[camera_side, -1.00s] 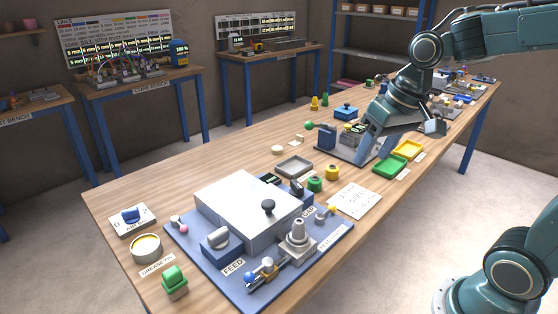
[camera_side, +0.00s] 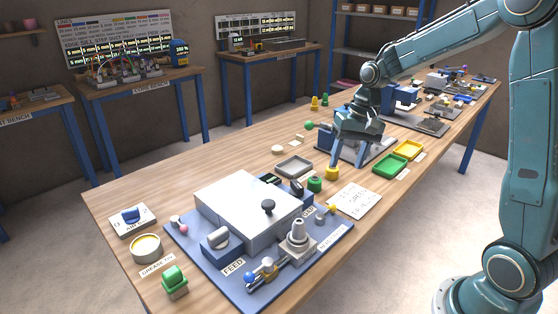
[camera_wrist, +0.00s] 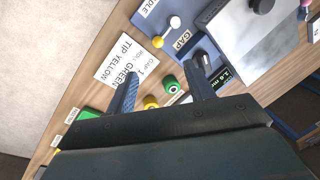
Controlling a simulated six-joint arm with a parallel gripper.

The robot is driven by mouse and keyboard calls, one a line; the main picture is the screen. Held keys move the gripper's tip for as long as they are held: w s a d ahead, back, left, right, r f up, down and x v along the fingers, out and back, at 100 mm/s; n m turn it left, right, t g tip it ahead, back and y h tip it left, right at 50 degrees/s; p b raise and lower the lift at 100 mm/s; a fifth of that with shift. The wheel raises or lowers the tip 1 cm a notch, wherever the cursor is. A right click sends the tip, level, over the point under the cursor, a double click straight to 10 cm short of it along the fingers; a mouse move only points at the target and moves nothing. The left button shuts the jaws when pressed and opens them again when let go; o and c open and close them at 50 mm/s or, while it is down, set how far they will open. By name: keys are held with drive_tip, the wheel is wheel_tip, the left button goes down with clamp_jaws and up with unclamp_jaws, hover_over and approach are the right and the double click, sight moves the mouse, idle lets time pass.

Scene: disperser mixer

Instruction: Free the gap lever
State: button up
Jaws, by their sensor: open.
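The blue-based machine (camera_side: 255,283) stands at the near end of the bench. Its GAP label shows in the wrist view (camera_wrist: 182,40). I cannot tell which is the gap lever. My gripper (camera_side: 348,163) is open and empty, beyond the machine; its fingers also show in the wrist view (camera_wrist: 165,66).
A yellow roller (camera_side: 332,173) and a green one (camera_side: 315,185) stand between my gripper and the machine. A written note (camera_side: 354,200) lies to their right. A grey tray (camera_side: 294,167) and green tray (camera_side: 390,164) flank this area.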

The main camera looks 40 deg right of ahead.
sight(332, 205)
drive_tip(key=shift+f, duration=0.1)
drive_tip(key=f, duration=0.4)
drive_tip(key=w+a+f, duration=0.1)
drive_tip(key=f, duration=0.4)
drive_tip(key=a+f, duration=0.1)
drive_tip(key=f, duration=0.3)
drive_tip(key=shift+w+a+f, duration=0.1)
drive_tip(key=shift+w+f, duration=0.05)
drive_tip(key=shift+w, duration=0.05)
